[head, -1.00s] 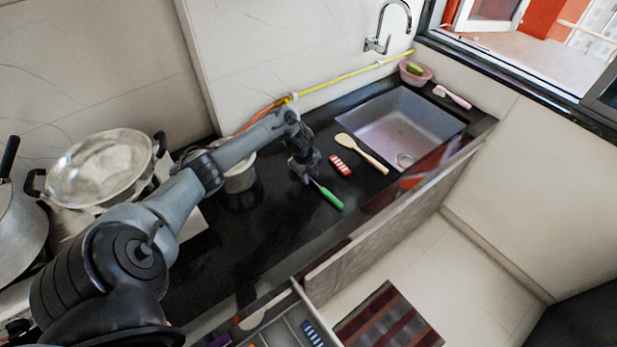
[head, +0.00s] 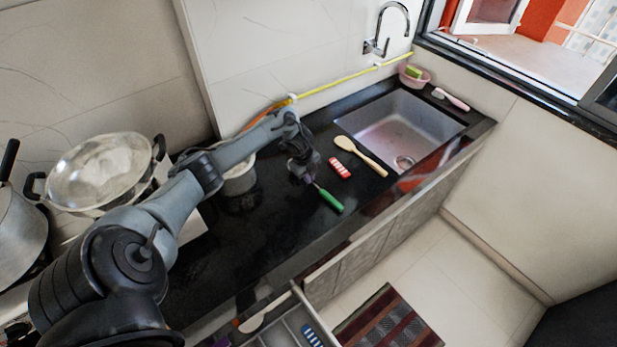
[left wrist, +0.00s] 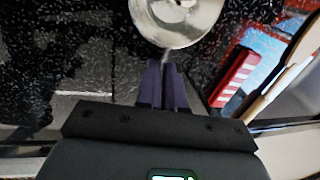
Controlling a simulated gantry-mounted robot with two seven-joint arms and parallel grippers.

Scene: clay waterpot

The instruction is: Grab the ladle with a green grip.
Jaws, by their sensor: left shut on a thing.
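The ladle's green grip (head: 331,200) shows in the head view on the black countertop, to the lower right of my left gripper (head: 309,181). A thin metal shaft runs from the grip up to the fingers. In the left wrist view the purple fingers of the left gripper (left wrist: 163,80) are shut on the ladle's shaft, just below its round metal bowl (left wrist: 178,20). The green grip is out of sight in the wrist view, and the bowl is hidden behind the gripper in the head view. My right gripper is not in view.
A red-and-white utensil (head: 340,167) and a wooden spoon (head: 361,155) lie close to the right of the gripper. A metal pot (head: 238,182) stands to its left. The sink (head: 405,125) is at the back right. An open drawer (head: 285,330) sits below the counter.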

